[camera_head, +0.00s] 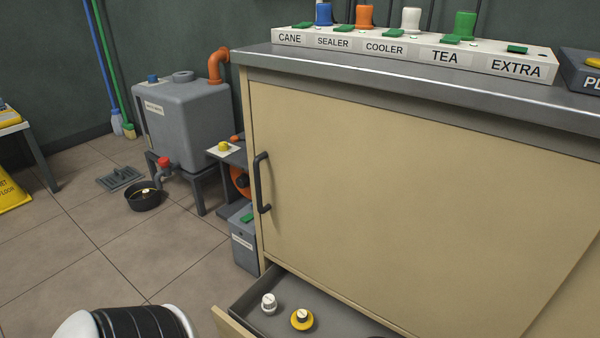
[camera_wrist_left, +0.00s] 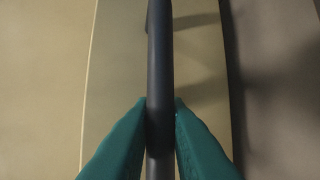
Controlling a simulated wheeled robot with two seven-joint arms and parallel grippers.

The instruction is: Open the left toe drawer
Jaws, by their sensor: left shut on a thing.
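The left toe drawer (camera_head: 231,324) is at the bottom of the beige cabinet in the head view and stands pulled out. Inside it are a white-and-grey knob (camera_head: 269,304) and a yellow knob (camera_head: 302,319). The lower part of the drawer is cut off by the picture edge. In the left wrist view my left gripper (camera_wrist_left: 161,108) has its green fingers shut on a dark bar handle (camera_wrist_left: 160,45), in front of a beige panel. The gripper itself does not show in the head view; only part of my arm shows at the bottom left. My right gripper is not seen.
The cabinet door (camera_head: 400,190) above is shut, with a black handle (camera_head: 262,183). A grey box (camera_head: 244,240) stands close beside the cabinet's left corner. A grey tank (camera_head: 190,115) and black bowl (camera_head: 144,201) are farther back. The tiled floor at left is mostly clear.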

